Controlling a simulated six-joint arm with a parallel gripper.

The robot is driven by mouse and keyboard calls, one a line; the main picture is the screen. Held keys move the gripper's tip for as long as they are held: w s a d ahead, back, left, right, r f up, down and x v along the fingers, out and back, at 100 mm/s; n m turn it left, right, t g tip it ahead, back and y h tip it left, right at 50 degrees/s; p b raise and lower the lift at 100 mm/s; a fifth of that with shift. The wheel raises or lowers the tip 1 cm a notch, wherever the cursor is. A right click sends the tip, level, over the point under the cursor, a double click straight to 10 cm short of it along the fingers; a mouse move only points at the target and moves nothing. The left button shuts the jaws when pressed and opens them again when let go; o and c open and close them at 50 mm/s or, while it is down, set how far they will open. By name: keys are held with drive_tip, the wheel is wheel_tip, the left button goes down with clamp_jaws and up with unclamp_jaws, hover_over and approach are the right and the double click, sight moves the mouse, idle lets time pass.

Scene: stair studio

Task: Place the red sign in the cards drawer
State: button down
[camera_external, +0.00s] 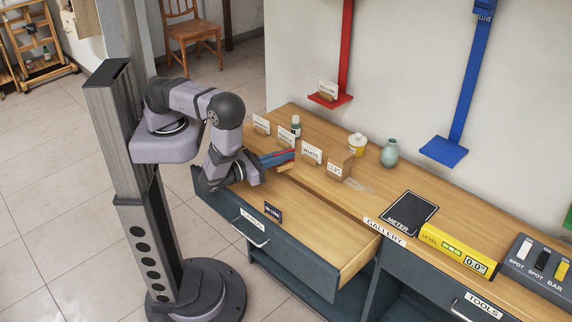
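The drawer (318,242), whose front label seems to read CARDS, is pulled out and its light wooden inside shows. A small dark blue sign (272,211) stands in it. My gripper (288,157) is at the desk's drawer-side edge, just behind the open drawer. A blue piece with a red streak shows at its tips, and a small wooden block (286,168) like a sign's base is just below. I cannot tell whether the fingers hold it. A white card on a wooden base (328,89) stands on the red wall shelf (331,101); its word is too small to read.
Several white cards stand on the desk, including one reading WHITE (311,153), beside a wooden block (340,164). The blue wall shelf (443,151) is empty.

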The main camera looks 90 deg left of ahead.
drive_tip(key=shift+w+d+r, duration=0.1)
drive_tip(key=shift+w+d, duration=0.1)
drive_tip(key=shift+w, duration=0.2)
drive_tip(key=w+y+b, duration=0.1)
drive_tip(key=w+d+r+n+g+b, duration=0.1)
drive_tip(key=w, duration=0.1)
drive_tip(key=w+d+r+n+y+b, duration=0.1)
drive_tip(key=w, duration=0.1)
drive_tip(key=shift+w+r+g+y+b, duration=0.2)
drive_tip(key=shift+g+y+b, duration=0.1)
drive_tip(key=shift+g+b, duration=0.1)
drive_tip(key=w+r+n+g+y+b, duration=0.1)
drive_tip(key=w+r+b, duration=0.15)
drive_tip(key=w, duration=0.75)
drive_tip(key=w+r+b, duration=0.1)
drive_tip(key=w+r, duration=0.2)
drive_tip(key=w, duration=0.8)
drive_tip(key=shift+s+a+f+b, duration=0.1)
drive_tip(key=shift+f+b, duration=1.4)
drive_tip(key=shift+f, duration=0.9)
drive_tip(key=shift+a+f+b, duration=0.1)
drive_tip(key=shift+f+b, duration=1.4)
drive_tip(key=shift+f, duration=0.9)
